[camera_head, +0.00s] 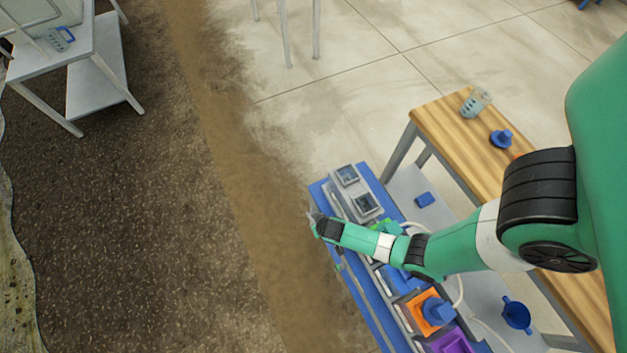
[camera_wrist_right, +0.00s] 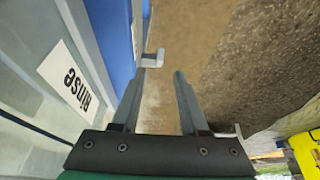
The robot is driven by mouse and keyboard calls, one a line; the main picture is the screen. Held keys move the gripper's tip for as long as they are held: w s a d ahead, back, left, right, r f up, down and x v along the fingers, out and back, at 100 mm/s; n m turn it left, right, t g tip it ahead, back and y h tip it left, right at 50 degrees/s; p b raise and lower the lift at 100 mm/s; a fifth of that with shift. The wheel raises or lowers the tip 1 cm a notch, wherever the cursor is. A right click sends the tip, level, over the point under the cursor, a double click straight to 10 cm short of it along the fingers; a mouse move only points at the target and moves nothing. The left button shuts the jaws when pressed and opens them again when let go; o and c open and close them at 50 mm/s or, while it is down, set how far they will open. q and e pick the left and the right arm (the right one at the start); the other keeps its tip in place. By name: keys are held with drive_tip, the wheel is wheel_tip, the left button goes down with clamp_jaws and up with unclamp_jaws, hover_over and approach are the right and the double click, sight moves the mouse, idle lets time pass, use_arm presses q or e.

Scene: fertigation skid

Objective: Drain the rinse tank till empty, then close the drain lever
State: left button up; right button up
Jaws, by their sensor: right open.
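The rinse tank (camera_wrist_right: 35,75), pale and translucent with a white "Rinse" label (camera_wrist_right: 68,77), fills the left side of the right wrist view. A small pale L-shaped piece (camera_wrist_right: 152,60), possibly the drain lever, sticks out beside a blue panel just beyond my left-hand fingertip. My right gripper (camera_wrist_right: 159,75) is open, with nothing seen between its fingers. In the head view my right gripper (camera_head: 316,222) is at the left edge of the blue skid (camera_head: 320,192). The water level and the drain outlet cannot be made out. My left gripper is not in view.
A wooden bench (camera_head: 455,125) behind the skid holds a clear jug (camera_head: 474,103) and a blue object (camera_head: 501,138). A blue cup (camera_head: 516,314) and orange and purple containers (camera_head: 452,341) are at lower right. Brown ground lies open left of the skid.

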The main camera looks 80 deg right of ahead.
sight(314, 222)
drive_tip(key=b+x, duration=0.6)
drive_tip(key=x, duration=0.4)
drive_tip(key=shift+d+r, duration=0.1)
clamp_jaws()
idle(0.9)
